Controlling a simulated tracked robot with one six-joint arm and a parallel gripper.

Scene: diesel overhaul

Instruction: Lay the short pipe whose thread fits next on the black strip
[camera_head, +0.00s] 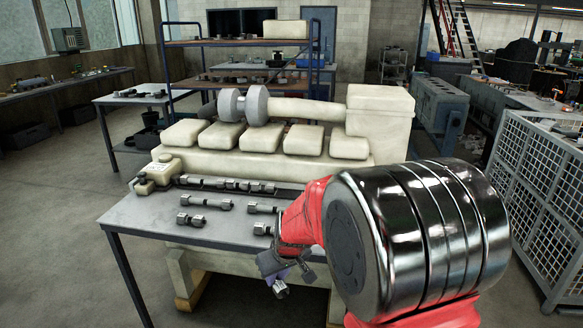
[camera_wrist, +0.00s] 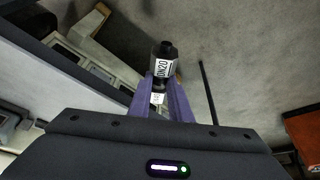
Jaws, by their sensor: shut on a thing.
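My gripper (camera_head: 277,270) is low at the front right of the grey table, beyond its front edge. Its purple fingers (camera_wrist: 163,95) are shut on a short dark pipe (camera_wrist: 164,62) with a white label reading DN20. The held pipe's metal end (camera_head: 281,290) shows below the gripper in the head view. The black strip (camera_head: 283,192) lies along the back of the table, with a row of joined metal pipe pieces (camera_head: 228,184) on its left and middle part. My arm hides its right end.
Several loose short pipes lie on the table (camera_head: 150,216) in front of the strip: one at the left (camera_head: 191,219), one behind it (camera_head: 207,202), and two nearer my arm (camera_head: 262,208) (camera_head: 263,229). A cream engine block (camera_head: 260,163) stands behind. A mesh cage (camera_head: 540,180) is at right.

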